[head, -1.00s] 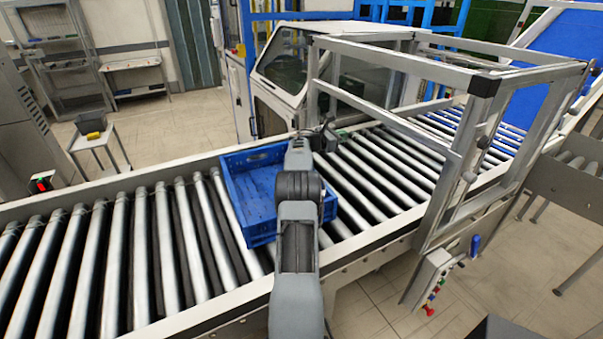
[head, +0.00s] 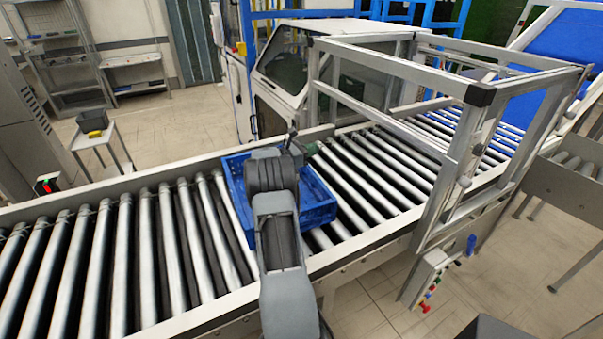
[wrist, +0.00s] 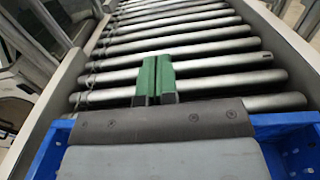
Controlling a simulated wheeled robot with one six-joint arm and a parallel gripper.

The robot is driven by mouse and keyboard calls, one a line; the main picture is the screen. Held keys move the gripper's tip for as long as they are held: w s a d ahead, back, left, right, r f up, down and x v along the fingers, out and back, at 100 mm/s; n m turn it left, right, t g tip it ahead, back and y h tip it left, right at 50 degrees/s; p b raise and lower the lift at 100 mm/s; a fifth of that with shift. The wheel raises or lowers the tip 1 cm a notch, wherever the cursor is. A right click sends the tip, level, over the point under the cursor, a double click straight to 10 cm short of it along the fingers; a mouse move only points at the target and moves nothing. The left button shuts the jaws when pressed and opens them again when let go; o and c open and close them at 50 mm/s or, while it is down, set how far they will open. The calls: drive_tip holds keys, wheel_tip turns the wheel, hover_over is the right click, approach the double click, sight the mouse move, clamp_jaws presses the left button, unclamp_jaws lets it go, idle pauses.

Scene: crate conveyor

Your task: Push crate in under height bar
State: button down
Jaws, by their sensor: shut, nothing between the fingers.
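The blue crate (head: 318,199) sits on the roller conveyor, left of the metal frame, partly hidden behind my arm. In the wrist view its blue rim (wrist: 285,128) shows on both sides of my wrist. My gripper (wrist: 156,80) has its green fingers shut together with nothing between them, above the rollers past the crate's edge. In the head view my gripper (head: 312,148) is small and mostly hidden by my arm.
The conveyor rollers (head: 385,172) between the crate and the metal frame (head: 455,185) are clear. Side rails (head: 120,180) run along the conveyor. A control box (head: 428,278) with buttons hangs on the near side. A white machine housing (head: 285,85) stands behind.

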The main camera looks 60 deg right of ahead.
sight(308, 173)
drive_tip(key=p+v, duration=0.1)
drive_tip(key=v, duration=0.4)
wheel_tip(308, 173, down, 10)
drive_tip(key=shift+f+p, duration=0.1)
drive_tip(key=shift+p, duration=1.1)
drive_tip(key=shift+s+d+p, duration=0.1)
drive_tip(key=shift+d+p, duration=0.1)
drive_tip(key=shift+p, duration=0.1)
drive_tip(key=shift+s+d, duration=0.15)
drive_tip(key=shift+d, duration=0.1)
drive_tip(key=shift+d, duration=0.1)
